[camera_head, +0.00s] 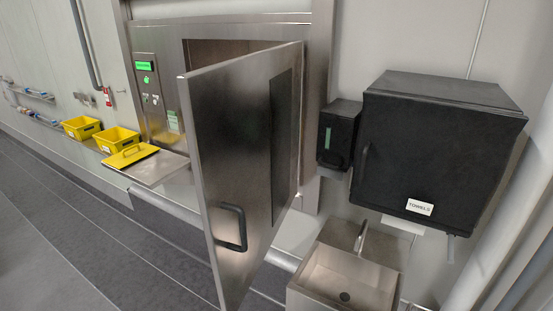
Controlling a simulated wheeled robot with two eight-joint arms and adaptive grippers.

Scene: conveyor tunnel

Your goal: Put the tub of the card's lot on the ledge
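Two yellow tubs stand in a row at the left along the wall, a farther tub (81,128) and a nearer tub (116,140). Both look open at the top, and each has a small pale label on its front, too small to read. A yellow lid with a handle (131,155) lies beside the nearer tub, over a metal ledge (158,171). A small green card or label (173,121) is on the steel panel by the tunnel; its text cannot be read. Neither of my grippers is in view.
A steel door (235,150) with a black handle (231,228) stands open across the middle, hiding much of the tunnel opening. A sink (349,275), a soap dispenser (338,134) and a black towel box (434,150) are at the right. The grey floor (50,220) at left is clear.

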